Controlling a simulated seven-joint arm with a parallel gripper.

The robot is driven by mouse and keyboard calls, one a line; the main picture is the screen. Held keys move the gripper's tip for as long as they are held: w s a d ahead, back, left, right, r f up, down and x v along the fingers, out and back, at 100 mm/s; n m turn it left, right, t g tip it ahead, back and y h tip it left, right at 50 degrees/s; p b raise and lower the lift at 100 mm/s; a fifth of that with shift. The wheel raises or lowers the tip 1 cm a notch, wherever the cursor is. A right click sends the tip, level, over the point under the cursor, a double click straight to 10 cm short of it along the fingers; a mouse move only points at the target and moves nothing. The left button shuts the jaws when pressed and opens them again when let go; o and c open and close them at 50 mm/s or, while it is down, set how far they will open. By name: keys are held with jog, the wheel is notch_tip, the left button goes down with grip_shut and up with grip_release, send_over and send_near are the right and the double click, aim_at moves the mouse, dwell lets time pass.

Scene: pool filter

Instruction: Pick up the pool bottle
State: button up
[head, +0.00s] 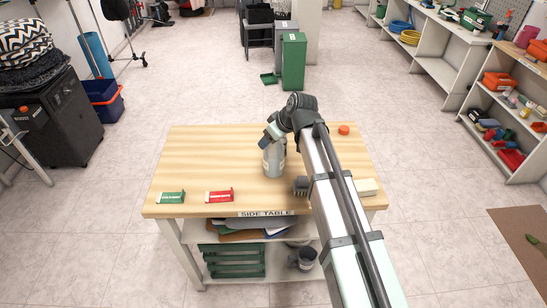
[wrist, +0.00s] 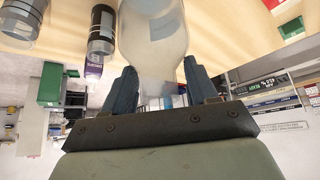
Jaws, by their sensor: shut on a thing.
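The pool bottle (head: 274,160) is a grey, cloudy bottle on the side table (head: 190,150), just left of my arm in the head view. My gripper (head: 272,134) is at its top and partly hides it. In the wrist view the pale, see-through bottle (wrist: 152,35) sits between the two dark fingers of my gripper (wrist: 160,88), one on each side of its narrower end. The gripper is shut on it. The bottle looks upright in the head view; I cannot tell whether its base touches the table.
On the table are a green holder (head: 171,197), a red holder (head: 219,196), a dark brush-like block (head: 300,187), a cream block (head: 367,187) and an orange cap (head: 344,130). The table's left half behind the holders is clear. My arm hides part of the right side.

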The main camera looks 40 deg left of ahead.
jog(key=shift+d+f, duration=0.1)
grip_shut()
